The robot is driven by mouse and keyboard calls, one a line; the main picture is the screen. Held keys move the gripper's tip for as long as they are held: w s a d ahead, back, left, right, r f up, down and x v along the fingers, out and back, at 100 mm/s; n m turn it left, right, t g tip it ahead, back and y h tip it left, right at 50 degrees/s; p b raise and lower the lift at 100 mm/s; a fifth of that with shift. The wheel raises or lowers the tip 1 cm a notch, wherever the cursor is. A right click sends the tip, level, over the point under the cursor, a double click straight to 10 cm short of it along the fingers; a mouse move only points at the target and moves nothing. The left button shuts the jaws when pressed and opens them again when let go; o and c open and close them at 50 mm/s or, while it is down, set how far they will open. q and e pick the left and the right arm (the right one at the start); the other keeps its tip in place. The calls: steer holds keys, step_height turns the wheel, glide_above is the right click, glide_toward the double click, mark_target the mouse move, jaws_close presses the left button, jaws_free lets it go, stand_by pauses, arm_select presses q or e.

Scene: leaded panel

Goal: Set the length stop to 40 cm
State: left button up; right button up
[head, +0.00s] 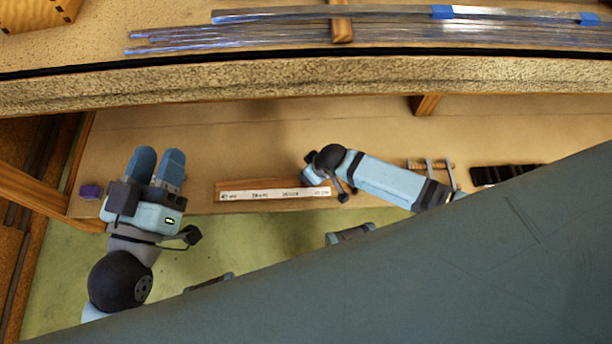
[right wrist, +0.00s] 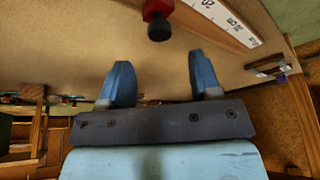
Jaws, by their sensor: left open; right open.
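A ruled wooden length board (head: 262,194) with a white scale strip lies along the table's front edge in the head view. Part of the scale (right wrist: 215,15), with "20" and "cm" legible, shows in the right wrist view. A red stop piece with a dark knob (right wrist: 158,18) shows at the top of that view, beside the scale; its scale reading cannot be told. My right gripper (right wrist: 159,70) is open and empty, the stop piece ahead of its fingers and apart from them. My left gripper (head: 157,158) is open and empty, left of the board.
A purple block (head: 91,191) sits left of my left gripper. Clamps (head: 432,168) and a dark slotted tray (head: 505,174) lie to the right. Lead strips (head: 240,35) lie on the shelf above. The tabletop behind the board is mostly clear.

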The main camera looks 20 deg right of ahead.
arm_select(q)
steer(key=f+g+b, duration=0.1)
steer(key=f, duration=0.1)
steer(key=f+g+b, duration=0.1)
steer(key=f, duration=0.2)
steer(key=shift+w+d+b, duration=0.15)
steer(key=shift+d+b, duration=0.05)
steer(key=shift+b, duration=0.1)
arm_select(e)
steer(key=x, duration=0.6)
steer(key=shift+w+a+f, duration=0.1)
steer(key=shift+w+f, duration=0.15)
steer(key=shift+f, duration=0.05)
jaws_close()
